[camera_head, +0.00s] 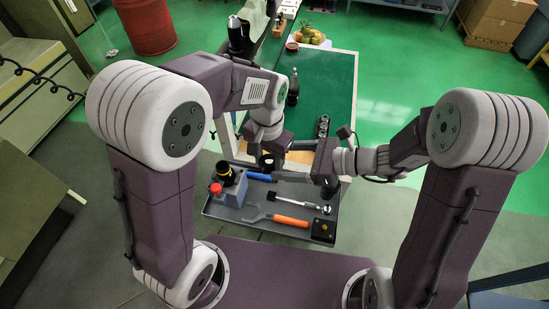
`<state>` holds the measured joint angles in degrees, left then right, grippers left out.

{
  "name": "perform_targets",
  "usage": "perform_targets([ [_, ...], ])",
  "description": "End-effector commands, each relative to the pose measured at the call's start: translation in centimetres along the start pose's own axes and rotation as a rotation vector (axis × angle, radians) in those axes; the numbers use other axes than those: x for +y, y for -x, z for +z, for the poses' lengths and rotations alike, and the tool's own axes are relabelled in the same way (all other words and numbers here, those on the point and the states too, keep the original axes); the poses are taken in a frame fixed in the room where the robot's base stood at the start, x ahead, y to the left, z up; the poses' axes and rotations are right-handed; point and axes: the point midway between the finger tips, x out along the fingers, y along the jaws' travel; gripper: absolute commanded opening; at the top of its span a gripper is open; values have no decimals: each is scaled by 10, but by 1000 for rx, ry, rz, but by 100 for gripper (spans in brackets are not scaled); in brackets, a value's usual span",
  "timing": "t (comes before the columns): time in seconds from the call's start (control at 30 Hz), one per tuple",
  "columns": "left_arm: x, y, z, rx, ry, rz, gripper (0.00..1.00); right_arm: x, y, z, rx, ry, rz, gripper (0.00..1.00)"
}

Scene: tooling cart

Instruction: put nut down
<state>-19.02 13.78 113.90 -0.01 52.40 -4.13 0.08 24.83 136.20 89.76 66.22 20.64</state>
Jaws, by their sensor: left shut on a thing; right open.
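My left gripper (268,163) is over the back left part of the grey tray (220,213). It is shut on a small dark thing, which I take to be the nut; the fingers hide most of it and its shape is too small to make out. I cannot tell whether it touches the tray. My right gripper (328,186) is open over the right part of the tray, pointing down, with nothing seen between its fingers.

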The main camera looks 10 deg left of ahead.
Motion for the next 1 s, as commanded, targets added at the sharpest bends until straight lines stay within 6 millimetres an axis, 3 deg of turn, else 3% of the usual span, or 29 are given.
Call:
perform_targets([
  [0.1,0,0,0,0,0,0,0,1,-27,0,0,1,6,74],
  [0.3,0,0,0,0,0,0,0,0,-53,0,0,2,3,74],
  [0.63,0,0,0,0,0,0,0,0,-58,0,0,1,-1,74],
  [0.67,0,0,0,0,0,0,0,0,-58,0,0,1,-1,72],
  [0.9,0,0,0,1,0,0,0,0,-58,0,0,1,0,7],
  [0.93,0,0,0,1,0,0,55,0,-58,0,-1,1,0,7],
  [1.0,0,0,0,1,0,0,72,0,-58,0,-1,1,0,7],
])
